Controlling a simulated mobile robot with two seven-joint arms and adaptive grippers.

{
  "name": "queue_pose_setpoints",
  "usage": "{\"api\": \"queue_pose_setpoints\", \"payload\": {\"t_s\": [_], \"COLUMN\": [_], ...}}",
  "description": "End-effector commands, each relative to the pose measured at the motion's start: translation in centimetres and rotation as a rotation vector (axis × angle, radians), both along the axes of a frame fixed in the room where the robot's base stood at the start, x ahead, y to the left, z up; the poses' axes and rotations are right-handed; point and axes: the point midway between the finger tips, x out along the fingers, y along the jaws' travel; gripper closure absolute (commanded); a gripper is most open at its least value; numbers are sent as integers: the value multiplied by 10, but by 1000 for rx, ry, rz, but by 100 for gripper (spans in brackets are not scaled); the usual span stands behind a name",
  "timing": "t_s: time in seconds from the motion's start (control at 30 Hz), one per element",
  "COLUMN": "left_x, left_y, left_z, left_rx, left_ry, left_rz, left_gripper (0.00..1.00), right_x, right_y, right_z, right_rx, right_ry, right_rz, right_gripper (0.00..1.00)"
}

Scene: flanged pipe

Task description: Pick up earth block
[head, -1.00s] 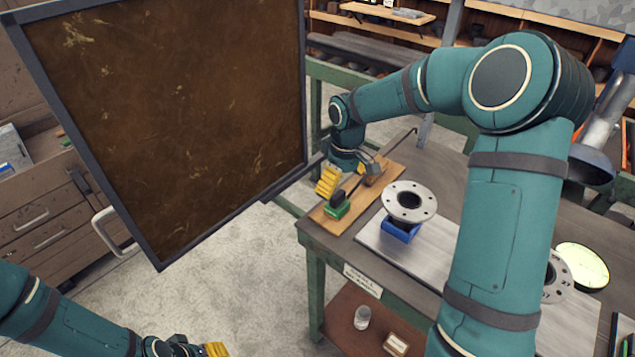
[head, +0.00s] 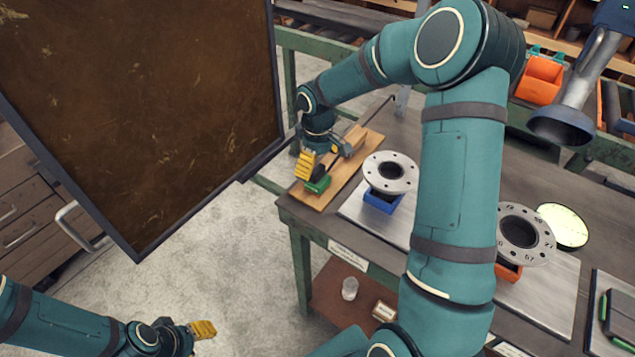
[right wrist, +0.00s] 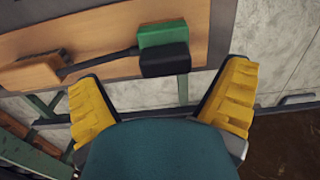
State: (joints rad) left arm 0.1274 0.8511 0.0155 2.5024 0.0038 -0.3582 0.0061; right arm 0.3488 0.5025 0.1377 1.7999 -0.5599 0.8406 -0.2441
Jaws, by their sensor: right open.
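The earth block appears to be the green block (head: 318,186) with a black part, at the near left end of a wooden board on the bench. In the right wrist view the green block (right wrist: 162,33) and its black part lie beyond the fingertips, with a dark rod or cable running left from them. My right gripper (head: 322,160) is above the block, its yellow fingers apart. In the right wrist view the open gripper (right wrist: 163,95) has nothing between its fingers. My left gripper (head: 200,330) is low at the left, away from the bench; its finger opening is unclear.
A flanged pipe piece (head: 390,172) stands on a blue support on a metal plate right of the board. Another flange (head: 525,235) stands farther right, partly behind my right arm. A large dark framed panel (head: 140,110) stands left of the bench. A grey funnel-shaped hood (head: 562,125) hangs at right.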

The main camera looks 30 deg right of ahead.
Motion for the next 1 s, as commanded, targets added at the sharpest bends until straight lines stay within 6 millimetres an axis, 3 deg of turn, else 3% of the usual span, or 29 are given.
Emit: {"api": "queue_pose_setpoints", "payload": {"t_s": [0.33,0.6,0.63,0.83,1.0], "left_x": [-3,-3,-3,-3,-3], "left_y": [-1,-1,-1,-1,-1], "left_z": [-9,-10,-10,-10,-10], "left_rx": [-2,-2,-2,-2,-2], "left_ry": [7,7,7,7,7], "left_rz": [-5,-6,-6,-6,-6], "left_gripper": [53,53,53,53,53], "right_x": [-7,-6,-6,-6,-5], "right_y": [5,4,4,4,4], "right_z": [-44,-50,-50,-50,-49], "right_rx": [2,0,0,1,0], "right_ry": [4,0,0,0,-2], "right_rz": [1,1,1,1,1], "right_gripper": [4,4,6,77,77]}}
